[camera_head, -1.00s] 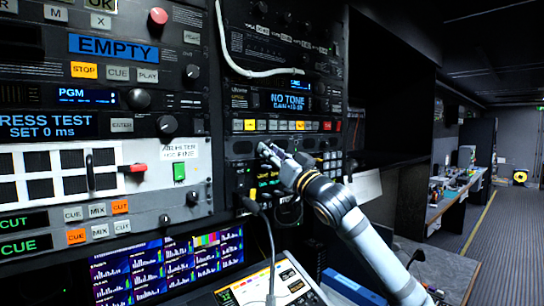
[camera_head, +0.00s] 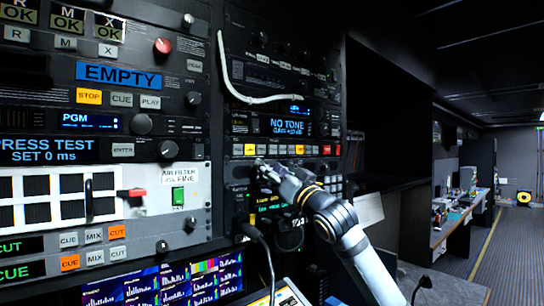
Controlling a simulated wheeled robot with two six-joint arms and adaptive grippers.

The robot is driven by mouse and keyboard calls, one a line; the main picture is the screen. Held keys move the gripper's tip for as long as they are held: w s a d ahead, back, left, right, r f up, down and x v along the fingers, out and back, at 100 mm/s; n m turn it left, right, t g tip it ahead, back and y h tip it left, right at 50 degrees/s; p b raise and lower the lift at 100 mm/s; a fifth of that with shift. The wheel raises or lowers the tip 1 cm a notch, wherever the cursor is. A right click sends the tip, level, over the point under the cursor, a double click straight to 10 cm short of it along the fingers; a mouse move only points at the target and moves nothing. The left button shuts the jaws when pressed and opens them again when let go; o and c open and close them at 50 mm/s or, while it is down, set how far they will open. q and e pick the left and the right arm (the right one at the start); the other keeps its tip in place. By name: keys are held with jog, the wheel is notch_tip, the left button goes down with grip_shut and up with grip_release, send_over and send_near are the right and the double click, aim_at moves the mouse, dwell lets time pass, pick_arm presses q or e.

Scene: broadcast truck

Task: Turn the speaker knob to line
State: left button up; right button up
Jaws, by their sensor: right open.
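My right gripper (camera_head: 262,166) is in front of the rack's middle column, just below a row of white, yellow and red buttons (camera_head: 290,149). Its fingers are open and nothing shows between them. They point left into a dark panel (camera_head: 240,171) with a small display of yellow and green text (camera_head: 269,203). No knob marked as the speaker knob can be made out; the gripper hides part of this panel. I cannot tell whether the fingers touch it. My left gripper is not in view.
A "NO TONE" screen (camera_head: 288,126) sits above the buttons. A white cable (camera_head: 232,85) hangs over the upper rack. A microphone (camera_head: 252,232) on a thin stem stands below the gripper. Several black knobs (camera_head: 141,123) are on the left rack. An aisle (camera_head: 515,235) is free at right.

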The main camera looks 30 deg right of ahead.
notch_tip(320, 180, up, 8)
jog(key=shift+a+r, duration=0.1)
dwell(0.6)
